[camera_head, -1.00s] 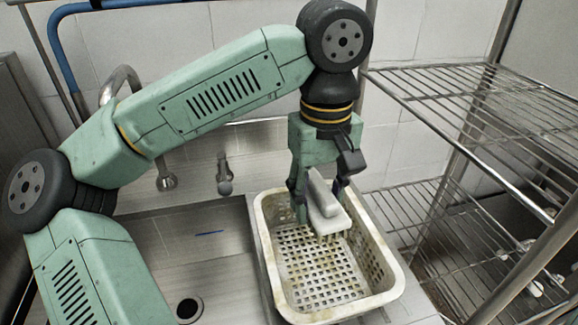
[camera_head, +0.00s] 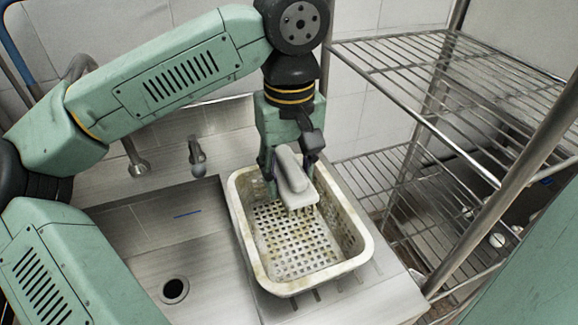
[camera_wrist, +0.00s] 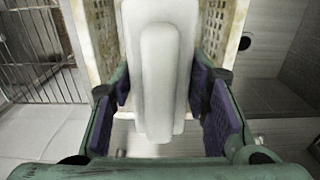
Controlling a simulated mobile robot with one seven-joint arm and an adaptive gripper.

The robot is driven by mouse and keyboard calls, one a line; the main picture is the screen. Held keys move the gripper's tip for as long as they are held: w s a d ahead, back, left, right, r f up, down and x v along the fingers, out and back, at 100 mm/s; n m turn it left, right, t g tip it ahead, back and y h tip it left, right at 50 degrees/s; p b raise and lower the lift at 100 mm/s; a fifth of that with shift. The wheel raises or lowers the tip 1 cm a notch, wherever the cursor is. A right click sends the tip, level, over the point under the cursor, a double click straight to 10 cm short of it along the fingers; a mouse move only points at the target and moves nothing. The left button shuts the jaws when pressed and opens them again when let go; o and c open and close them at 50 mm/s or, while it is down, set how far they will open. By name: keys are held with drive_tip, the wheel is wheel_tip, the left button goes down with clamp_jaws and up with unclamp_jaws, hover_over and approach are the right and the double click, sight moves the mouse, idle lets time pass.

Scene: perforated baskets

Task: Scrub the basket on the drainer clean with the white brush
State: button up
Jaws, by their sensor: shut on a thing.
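The white basket (camera_head: 356,245) with perforated floor and walls stands upright on the ribbed drainer (camera_head: 385,297) right of the sink bowl. Brownish stains show on its floor and rim. My gripper (camera_head: 288,180) is shut on the white brush (camera_head: 297,188) and holds it inside the basket, toward the back. The brush's bristles point down; I cannot tell whether they touch the basket floor. In the wrist view the brush (camera_wrist: 158,75) lies between the purple-padded fingers (camera_wrist: 170,105), with the basket's wall (camera_wrist: 222,35) behind it.
The sink bowl (camera_head: 150,235) with a drain hole (camera_head: 174,290) lies left of the basket. A wire shelf rack (camera_head: 440,90) stands close on the right.

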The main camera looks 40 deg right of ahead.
drive_tip(key=b, duration=0.7)
approach(290, 227)
drive_tip(key=shift+w+f, duration=0.2)
drive_tip(key=shift+f, duration=2.45)
drive_tip(key=shift+f+b, duration=0.6)
drive_tip(key=shift+b, duration=0.2)
drive_tip(key=shift+s+r, duration=0.1)
drive_tip(key=shift+s, duration=0.05)
